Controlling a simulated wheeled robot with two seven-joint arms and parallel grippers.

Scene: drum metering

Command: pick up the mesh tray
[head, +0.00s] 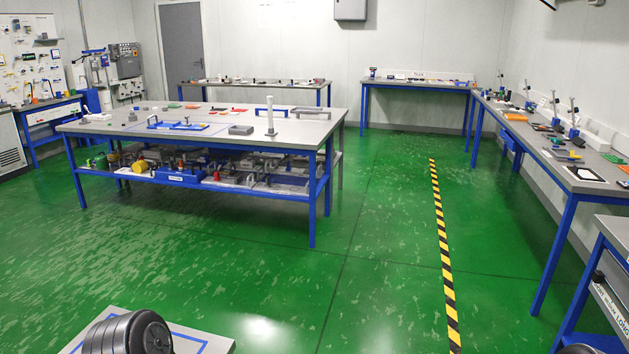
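I cannot make out the mesh tray for certain at this distance. A flat grey rectangular item (310,112) lies at the back right of the central table (220,133) and may be a tray; its surface is too small to show mesh. A grey block (241,130) and a blue-edged flat item (178,126) lie nearer the table's front edge. Neither of my grippers shows in the head view.
Black ribbed discs (126,335) sit on a low grey platform at bottom left. A black-yellow floor stripe (441,250) runs right of the central table. Workbenches (545,150) line the right wall. The green floor (370,230) between is clear.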

